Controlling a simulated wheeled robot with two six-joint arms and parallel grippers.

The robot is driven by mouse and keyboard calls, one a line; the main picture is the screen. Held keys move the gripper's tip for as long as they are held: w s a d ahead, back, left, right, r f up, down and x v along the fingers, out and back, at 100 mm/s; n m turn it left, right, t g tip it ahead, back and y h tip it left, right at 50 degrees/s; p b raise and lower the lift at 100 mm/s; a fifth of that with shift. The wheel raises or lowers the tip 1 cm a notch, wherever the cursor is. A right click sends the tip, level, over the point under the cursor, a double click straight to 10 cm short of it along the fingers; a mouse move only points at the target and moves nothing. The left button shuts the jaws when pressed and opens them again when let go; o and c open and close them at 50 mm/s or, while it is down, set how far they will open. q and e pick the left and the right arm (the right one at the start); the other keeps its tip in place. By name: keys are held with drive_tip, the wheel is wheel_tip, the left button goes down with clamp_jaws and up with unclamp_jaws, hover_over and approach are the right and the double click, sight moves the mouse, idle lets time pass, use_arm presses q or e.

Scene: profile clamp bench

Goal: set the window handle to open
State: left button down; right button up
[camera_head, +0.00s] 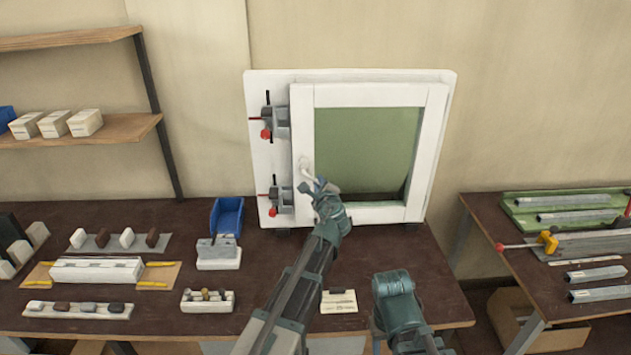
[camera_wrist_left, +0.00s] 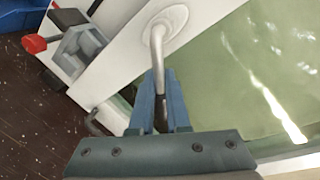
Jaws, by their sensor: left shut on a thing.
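The white window (camera_head: 426,150) stands upright at the back of the bench, with a green pane. Its handle (camera_head: 306,166) is on the left stile of the sash. In the left wrist view the handle has a round white base (camera_wrist_left: 168,22) and a bent grey lever (camera_wrist_left: 157,55). My left gripper (camera_head: 318,186) is at the handle; its blue fingers (camera_wrist_left: 160,105) are shut on the lever.
Two clamps with red knobs, an upper one (camera_head: 274,122) and a lower one (camera_head: 280,195), sit left of the sash. A blue bin (camera_head: 227,216) and several small parts stand on the bench to the left. A side table (camera_head: 485,215) with metal profiles is at the right.

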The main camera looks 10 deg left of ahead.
use_arm(q)
drive_tip(key=r+n+p, duration=0.1)
drive_tip(key=n, duration=0.2)
drive_tip(key=shift+w+d+r+h+p, duration=0.15)
drive_tip(key=shift+d+r+h+p, duration=0.2)
drive_tip(key=shift+r+h+p, duration=0.05)
drive_tip(key=shift+d+r+n+h+p, duration=0.15)
drive_tip(key=shift+r+n+h+p, duration=0.4)
drive_tip(key=shift+n, duration=0.65)
drive_tip(key=c, duration=0.9)
unclamp_jaws()
drive_tip(key=p+v, duration=0.3)
drive_tip(key=v, duration=1)
drive_tip(key=shift+s+d, duration=0.2)
drive_tip(key=shift+s, duration=0.1)
